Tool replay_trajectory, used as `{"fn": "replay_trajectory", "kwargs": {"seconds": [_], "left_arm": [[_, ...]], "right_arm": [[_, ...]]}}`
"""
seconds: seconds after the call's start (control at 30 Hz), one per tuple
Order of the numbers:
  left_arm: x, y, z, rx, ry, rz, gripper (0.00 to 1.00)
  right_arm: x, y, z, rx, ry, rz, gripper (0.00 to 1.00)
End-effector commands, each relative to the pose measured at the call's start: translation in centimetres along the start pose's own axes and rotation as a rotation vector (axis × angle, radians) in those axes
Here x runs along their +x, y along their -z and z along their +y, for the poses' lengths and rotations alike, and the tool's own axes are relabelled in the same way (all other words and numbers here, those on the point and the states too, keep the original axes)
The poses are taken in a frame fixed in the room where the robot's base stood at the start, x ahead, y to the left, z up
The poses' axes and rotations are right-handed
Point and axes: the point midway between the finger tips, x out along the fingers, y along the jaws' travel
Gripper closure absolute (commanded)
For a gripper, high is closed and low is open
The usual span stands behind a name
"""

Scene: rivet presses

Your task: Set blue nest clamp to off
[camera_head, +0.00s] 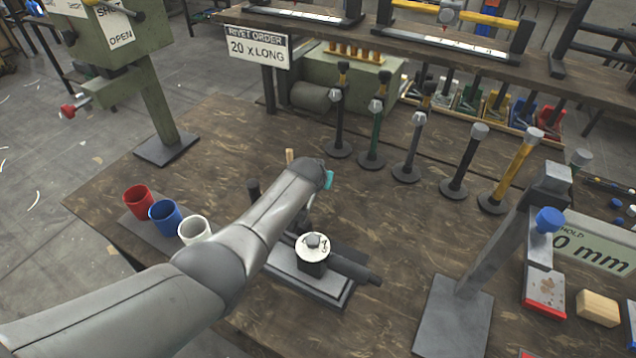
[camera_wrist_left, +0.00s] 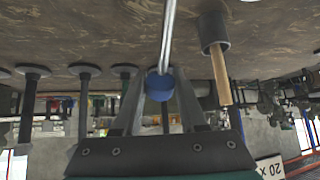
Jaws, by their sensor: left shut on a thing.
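In the left wrist view, which is upside down, a bright metal rod (camera_wrist_left: 168,38) ends in a blue knob (camera_wrist_left: 159,85). My left gripper (camera_wrist_left: 159,92) is shut on this blue knob, one finger on each side. In the head view my left arm reaches in from the left over the bench, and its wrist hides the gripper's fingers, the knob and most of the rod. I cannot tell the lever's on or off side from these views. My right gripper is in neither view.
A grey base with a round white dial (camera_head: 312,248) stands just right of my forearm. Red (camera_head: 138,200), blue (camera_head: 165,217) and white (camera_head: 194,230) cups stand left of it. Several upright posts line the back. A press with another blue knob (camera_head: 549,219) stands at right.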

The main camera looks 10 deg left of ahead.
Motion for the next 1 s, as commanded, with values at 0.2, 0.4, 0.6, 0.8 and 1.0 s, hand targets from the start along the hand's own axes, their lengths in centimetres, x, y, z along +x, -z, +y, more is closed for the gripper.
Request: {"fn": "replay_trajectory", "kwargs": {"seconds": [0.2,0.4,0.6,0.8,1.0], "left_arm": [[0.33,-0.16,0.14,-0.001,-0.002,-0.001,1.0],[0.32,-0.15,0.15,-0.001,-0.002,-0.001,1.0],[0.32,-0.16,0.17,-0.001,-0.002,0.0,0.54],[0.3,-0.12,0.13,-0.001,-0.002,0.0,0.31],[0.29,-0.07,0.1,-0.001,-0.001,0.0,0.3]], "right_arm": [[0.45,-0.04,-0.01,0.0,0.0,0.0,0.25],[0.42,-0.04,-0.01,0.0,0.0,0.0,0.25],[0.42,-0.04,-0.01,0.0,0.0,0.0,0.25],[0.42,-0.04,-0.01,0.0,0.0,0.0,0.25],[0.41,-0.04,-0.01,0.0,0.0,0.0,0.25]]}}
